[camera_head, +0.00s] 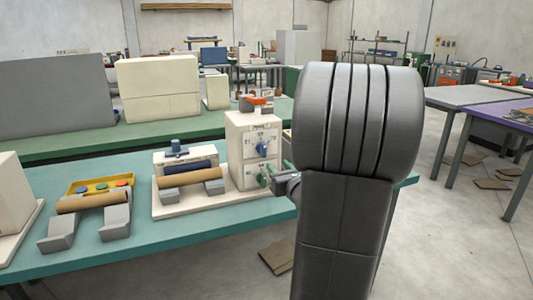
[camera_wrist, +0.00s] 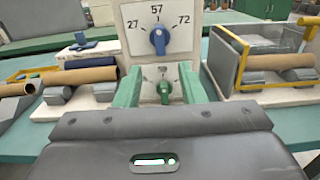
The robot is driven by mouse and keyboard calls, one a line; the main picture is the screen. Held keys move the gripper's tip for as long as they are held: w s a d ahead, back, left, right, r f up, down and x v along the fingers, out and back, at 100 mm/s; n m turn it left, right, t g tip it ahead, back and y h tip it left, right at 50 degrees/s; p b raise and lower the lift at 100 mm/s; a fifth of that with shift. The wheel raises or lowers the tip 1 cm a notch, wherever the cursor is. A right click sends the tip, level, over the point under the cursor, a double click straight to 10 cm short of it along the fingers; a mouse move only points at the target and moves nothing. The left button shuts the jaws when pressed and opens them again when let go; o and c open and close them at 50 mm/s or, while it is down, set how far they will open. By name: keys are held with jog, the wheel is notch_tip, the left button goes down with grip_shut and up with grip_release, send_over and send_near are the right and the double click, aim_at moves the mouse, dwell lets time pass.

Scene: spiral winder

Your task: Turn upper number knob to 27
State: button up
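The winder's control box (camera_head: 252,135) is cream, with a blue upper knob (camera_head: 262,148) and a green lower knob (camera_head: 263,180) on its face. In the wrist view the upper knob (camera_wrist: 159,41) sits under the numbers 27 at left, 57 at top and 72 at right. Its white mark appears to point up, at 57. The green lower knob (camera_wrist: 165,91) shows below it, its dial partly legible. My gripper (camera_wrist: 160,70) is open and empty, its green fingers on either side of the lower knob in the picture, below the upper knob. In the head view my arm hides most of the gripper (camera_head: 289,168).
A roller unit (camera_head: 187,190) with a brown tube stands left of the box on the teal table (camera_head: 185,235). A tube on grey supports (camera_head: 92,203) lies further left. In the wrist view a yellow-framed clear guard (camera_wrist: 226,58) stands close on the right.

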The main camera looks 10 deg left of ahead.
aim_at(265, 152)
jog(key=x, duration=1.1)
jog(key=shift+w+a, duration=0.1)
jog(key=shift+a, duration=0.05)
grip_shut()
